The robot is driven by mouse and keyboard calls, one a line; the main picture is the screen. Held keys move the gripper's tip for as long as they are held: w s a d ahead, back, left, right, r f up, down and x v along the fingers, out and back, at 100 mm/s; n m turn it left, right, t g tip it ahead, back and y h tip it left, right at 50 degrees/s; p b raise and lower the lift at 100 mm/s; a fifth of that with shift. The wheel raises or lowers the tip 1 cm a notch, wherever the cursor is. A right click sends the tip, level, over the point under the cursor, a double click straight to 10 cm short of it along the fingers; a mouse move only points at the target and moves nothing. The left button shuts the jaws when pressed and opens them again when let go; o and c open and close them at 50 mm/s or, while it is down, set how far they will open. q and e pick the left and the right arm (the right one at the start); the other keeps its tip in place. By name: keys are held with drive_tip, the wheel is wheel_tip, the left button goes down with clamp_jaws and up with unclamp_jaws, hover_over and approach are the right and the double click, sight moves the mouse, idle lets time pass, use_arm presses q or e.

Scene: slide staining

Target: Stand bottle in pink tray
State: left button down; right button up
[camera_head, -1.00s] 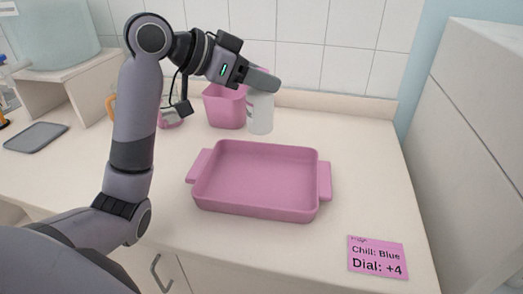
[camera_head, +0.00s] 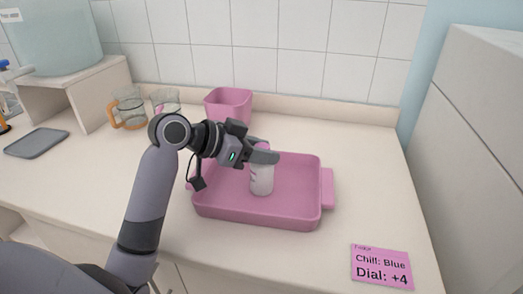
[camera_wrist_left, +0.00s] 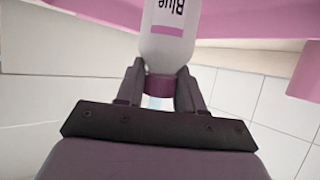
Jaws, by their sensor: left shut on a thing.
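The pink tray (camera_head: 215,212) is a shallow rectangle with a handle at each side. I cannot tell whether the bottle's base touches the tray floor. My right gripper is not in view.
A pink bin (camera_head: 230,103) stands behind the tray. Glass beakers (camera_head: 128,108) stand at the back left, near a grey mat (camera_head: 37,141). A pink note (camera_head: 381,266) reading "Chill: Blue, Dial: +4" lies at the front right. The counter right of the tray is clear.

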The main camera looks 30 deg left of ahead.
use_arm(q)
drive_tip(key=shift+f, duration=0.1)
drive_tip(key=c, duration=0.7)
unclamp_jaws()
drive_tip(key=shift+r, duration=0.2)
drive_tip(key=v, duration=1.2)
drive_tip(key=shift+b, duration=0.3)
drive_tip(key=shift+s+f, duration=0.1)
